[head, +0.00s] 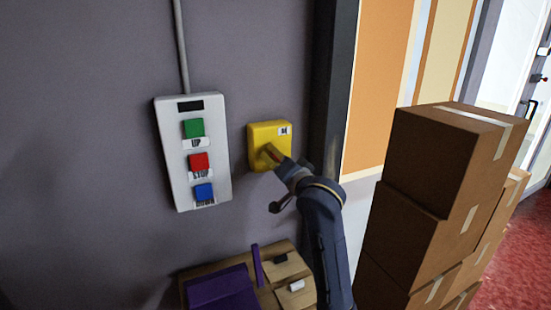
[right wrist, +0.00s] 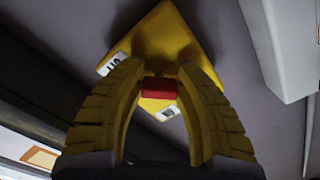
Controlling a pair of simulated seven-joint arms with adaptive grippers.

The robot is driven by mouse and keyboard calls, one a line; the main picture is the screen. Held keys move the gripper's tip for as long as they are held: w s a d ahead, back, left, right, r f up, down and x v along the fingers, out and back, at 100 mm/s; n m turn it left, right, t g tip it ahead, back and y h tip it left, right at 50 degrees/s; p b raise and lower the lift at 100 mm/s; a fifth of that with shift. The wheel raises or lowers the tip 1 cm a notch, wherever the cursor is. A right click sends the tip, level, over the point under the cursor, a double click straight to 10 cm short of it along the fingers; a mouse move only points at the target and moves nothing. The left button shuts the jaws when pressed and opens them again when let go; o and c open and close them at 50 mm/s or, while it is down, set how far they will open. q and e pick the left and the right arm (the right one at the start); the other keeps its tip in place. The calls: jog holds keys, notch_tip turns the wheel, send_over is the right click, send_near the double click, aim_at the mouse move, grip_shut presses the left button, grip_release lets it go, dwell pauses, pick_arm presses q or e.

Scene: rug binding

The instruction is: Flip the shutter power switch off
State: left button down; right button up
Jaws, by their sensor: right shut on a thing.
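The yellow switch box (head: 268,133) is fixed to the grey wall, right of a control panel. Its yellow face also shows in the right wrist view (right wrist: 165,40), with a small red switch part (right wrist: 160,88) between the fingertips. My right gripper (head: 270,154) is at the lower front of the box. In the right wrist view its two yellow ribbed fingers (right wrist: 160,85) close in on the red part from both sides. White labels sit on the box face; one appears to read "off". My left gripper is not in view.
A white control panel (head: 177,175) with green, red and blue buttons hangs left of the box. Stacked cardboard boxes (head: 435,155) stand at the right. A wooden surface (head: 270,294) with a purple item (head: 220,290) is below. A dark door frame (head: 325,90) stands close right of the switch.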

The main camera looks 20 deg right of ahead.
jog(key=shift+n, duration=0.4)
jog(key=n, duration=0.4)
jog(key=shift+d+f, duration=0.1)
jog(key=n, duration=0.4)
jog(key=shift+d, duration=0.1)
jog(key=n, duration=0.5)
jog(key=shift+d, duration=0.15)
jog(key=shift+n, duration=2)
jog(key=shift+w, duration=0.1)
jog(key=o, duration=1.2)
